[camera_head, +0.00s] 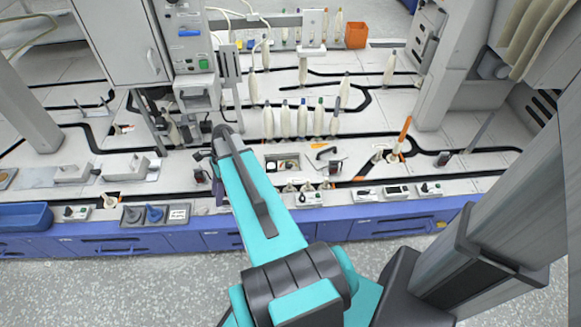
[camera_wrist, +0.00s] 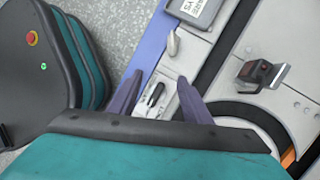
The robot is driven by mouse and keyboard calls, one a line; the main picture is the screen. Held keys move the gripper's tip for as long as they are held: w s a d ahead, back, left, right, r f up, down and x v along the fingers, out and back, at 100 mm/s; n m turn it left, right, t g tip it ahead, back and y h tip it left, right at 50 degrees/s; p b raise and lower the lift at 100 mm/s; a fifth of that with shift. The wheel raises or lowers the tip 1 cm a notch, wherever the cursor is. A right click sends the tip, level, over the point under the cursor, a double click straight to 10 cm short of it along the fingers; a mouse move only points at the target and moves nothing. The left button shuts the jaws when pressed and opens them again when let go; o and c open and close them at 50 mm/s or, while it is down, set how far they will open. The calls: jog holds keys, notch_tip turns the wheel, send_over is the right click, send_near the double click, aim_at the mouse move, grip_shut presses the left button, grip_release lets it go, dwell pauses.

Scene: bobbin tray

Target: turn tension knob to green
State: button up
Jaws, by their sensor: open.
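In the wrist view a small white box with a black knob (camera_wrist: 155,94) lies between the two purple fingers of my gripper (camera_wrist: 160,77). The fingers stand apart on either side of the box, and nothing is held. I cannot tell how far above the knob they are. The knob is a narrow dark pointer, tilted in the picture. No green mark is legible there. In the head view my gripper (camera_head: 221,197) is at the bench's front edge, mostly hidden by my teal arm, which seems to cover the box too.
A pale bobbin (camera_wrist: 173,42) and a dark tray with a lettered card (camera_wrist: 198,9) stand beyond the box. A black-framed device (camera_wrist: 263,73) stands to the right. Bare floor lies before the blue drawers (camera_head: 390,229).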

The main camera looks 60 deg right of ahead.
jog(key=s+d+r+m+t+b, duration=0.1)
jog(key=d+m+t+b, duration=0.2)
jog(key=d, duration=0.8)
notch_tip(320, 180, up, 2)
jog(key=r+m+h+b, duration=0.1)
jog(key=m+h+b, duration=0.15)
jog(key=b, duration=0.45)
send_over(289, 164)
jog(key=w+a, duration=0.2)
jog(key=a, duration=0.3)
jog(key=s+d+m+t+b, duration=0.1)
jog(key=s+d+m+b, duration=0.1)
jog(key=s+d, duration=0.4)
jog(key=shift+s+d+r+h, duration=0.25)
jog(key=shift+s+d+h, duration=0.2)
jog(key=shift+s, duration=0.45)
jog(key=shift+a+f+b, duration=0.1)
jog(key=shift+b, duration=0.2)
jog(key=b+x, duration=0.5)
jog(key=x, duration=0.8)
jog(key=shift+w+a+f, duration=0.1)
jog(key=shift+w+f, duration=0.2)
jog(key=shift+w, duration=0.05)
jog(key=c, duration=1.1)
jog(key=shift+o, duration=0.2)
